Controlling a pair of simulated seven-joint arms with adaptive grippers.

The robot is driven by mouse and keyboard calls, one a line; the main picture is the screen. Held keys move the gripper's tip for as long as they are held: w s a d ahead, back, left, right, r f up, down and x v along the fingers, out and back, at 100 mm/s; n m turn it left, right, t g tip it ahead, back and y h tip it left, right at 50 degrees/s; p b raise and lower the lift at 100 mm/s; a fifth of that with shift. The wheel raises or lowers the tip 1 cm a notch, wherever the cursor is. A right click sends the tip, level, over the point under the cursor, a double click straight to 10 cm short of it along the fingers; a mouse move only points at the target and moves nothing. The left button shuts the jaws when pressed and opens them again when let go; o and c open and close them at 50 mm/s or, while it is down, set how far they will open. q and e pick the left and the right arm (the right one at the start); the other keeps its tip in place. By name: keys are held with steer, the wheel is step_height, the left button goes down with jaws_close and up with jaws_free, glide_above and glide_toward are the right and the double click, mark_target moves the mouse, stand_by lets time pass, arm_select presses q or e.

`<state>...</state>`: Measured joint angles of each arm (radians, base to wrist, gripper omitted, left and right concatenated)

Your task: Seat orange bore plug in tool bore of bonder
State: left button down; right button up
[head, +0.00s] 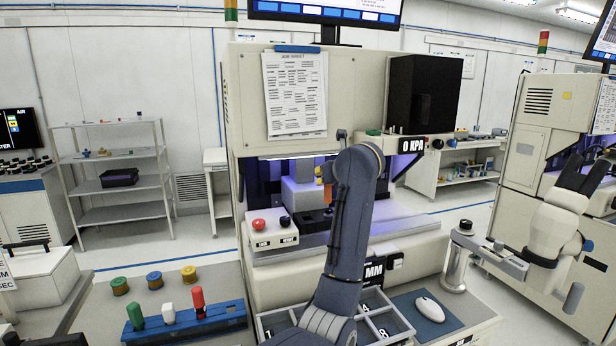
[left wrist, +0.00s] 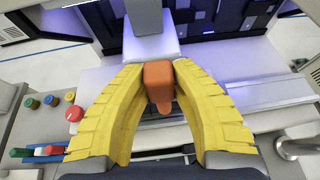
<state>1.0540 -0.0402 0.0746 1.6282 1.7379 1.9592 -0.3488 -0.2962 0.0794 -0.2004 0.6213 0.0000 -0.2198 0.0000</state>
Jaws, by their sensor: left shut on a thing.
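The orange bore plug (left wrist: 158,80) is pinched between the yellow fingertips of my left gripper (left wrist: 158,88) in the left wrist view. Its narrower part points toward the bottom of that picture. In the head view the plug (head: 327,193) shows beside my dark arm, inside the open front of the bonder (head: 240,95). The bonder's grey head block (left wrist: 147,28) is just beyond the plug in the wrist view. I cannot tell whether they touch. The tool bore itself is hidden. My right gripper (head: 583,174) is open and empty at the far right, away from the bonder.
A blue rack (head: 185,325) holds green, white and red pieces at front left, with several round coloured pieces behind it. A sorting tray (head: 385,322) and a mouse (head: 430,309) lie at the front. A red button box (head: 270,232) stands left of the opening.

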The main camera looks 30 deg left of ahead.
arm_select(q)
steer(key=a+n+g+y, duration=0.3)
steer(key=a+n+g, duration=0.2)
steer(key=a, duration=0.2)
steer(key=shift+f+y, duration=0.3)
steer(key=shift+s+d+f, duration=0.1)
steer(key=shift+s+d, duration=0.05)
steer(key=shift+f, duration=2.3)
steer(key=shift+f, duration=0.25)
steer(key=shift+f, duration=1.2)
steer(key=shift+f, duration=1)
steer(key=c, duration=1.1)
jaws_free()
